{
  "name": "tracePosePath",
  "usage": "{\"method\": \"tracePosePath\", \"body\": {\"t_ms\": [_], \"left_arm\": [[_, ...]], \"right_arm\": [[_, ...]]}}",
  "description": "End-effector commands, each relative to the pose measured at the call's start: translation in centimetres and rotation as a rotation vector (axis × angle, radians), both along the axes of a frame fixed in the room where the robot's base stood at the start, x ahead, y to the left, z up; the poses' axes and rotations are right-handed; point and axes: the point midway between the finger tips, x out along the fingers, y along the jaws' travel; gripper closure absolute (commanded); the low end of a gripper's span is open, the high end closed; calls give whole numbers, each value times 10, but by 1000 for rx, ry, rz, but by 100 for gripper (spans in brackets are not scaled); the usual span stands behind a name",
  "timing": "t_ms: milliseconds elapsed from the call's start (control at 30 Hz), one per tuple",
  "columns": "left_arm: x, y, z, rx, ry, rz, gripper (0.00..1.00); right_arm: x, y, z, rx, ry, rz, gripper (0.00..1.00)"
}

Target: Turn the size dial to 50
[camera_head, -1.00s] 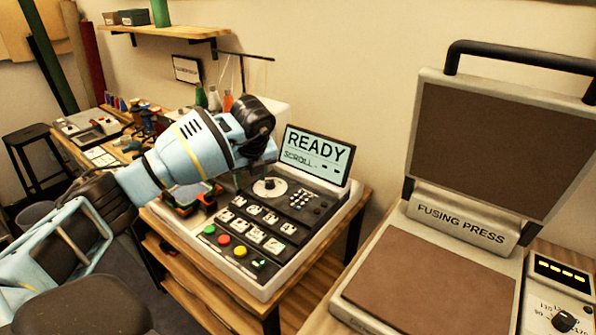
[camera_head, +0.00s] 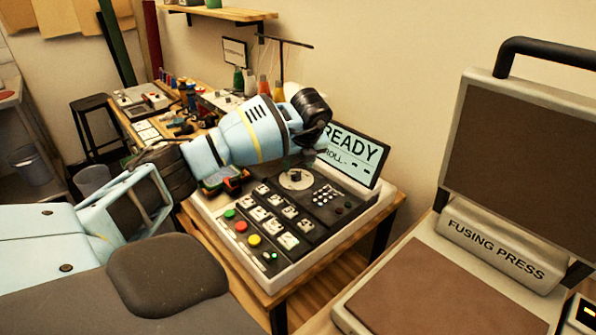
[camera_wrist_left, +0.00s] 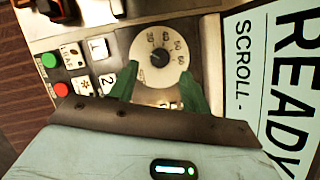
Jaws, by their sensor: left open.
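The size dial (camera_head: 295,179) is a round pale disc on the control panel of the machine, below its screen. In the left wrist view the dial (camera_wrist_left: 159,42) shows a dark centre knob and numbers around its rim; I cannot tell surely which number is set. My left gripper (camera_wrist_left: 159,86) is open, with one green finger at each side of the dial's near part. Contact with the dial cannot be told. In the head view my left arm reaches over the machine, and its gripper (camera_head: 302,157) is partly hidden above the dial.
The screen (camera_head: 352,150) reads READY and stands close behind the gripper. Several buttons (camera_head: 254,240) and keys lie left of and before the dial. A fusing press (camera_head: 500,250) stands to the right. A cluttered table (camera_head: 150,115) is behind on the left.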

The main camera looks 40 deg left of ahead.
Motion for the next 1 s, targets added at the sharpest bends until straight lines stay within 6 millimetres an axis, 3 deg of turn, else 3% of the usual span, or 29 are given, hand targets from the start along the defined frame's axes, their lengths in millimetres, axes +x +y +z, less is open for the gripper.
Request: {"method": "tracePosePath", "body": {"t_ms": [100,300,667,1000], "left_arm": [[2,6,-18,1,3,0,52],[6,12,-36,1,1,-1,52],[7,14,-39,1,-1,-1,52],[7,14,-39,1,-1,-1,96]], "right_arm": [[2,0,-1,0,-3,1,100],[7,-1,1,-1,-15,2,100],[10,-1,2,-3,-20,5,100],[5,-2,0,-4,-9,4,100]]}}
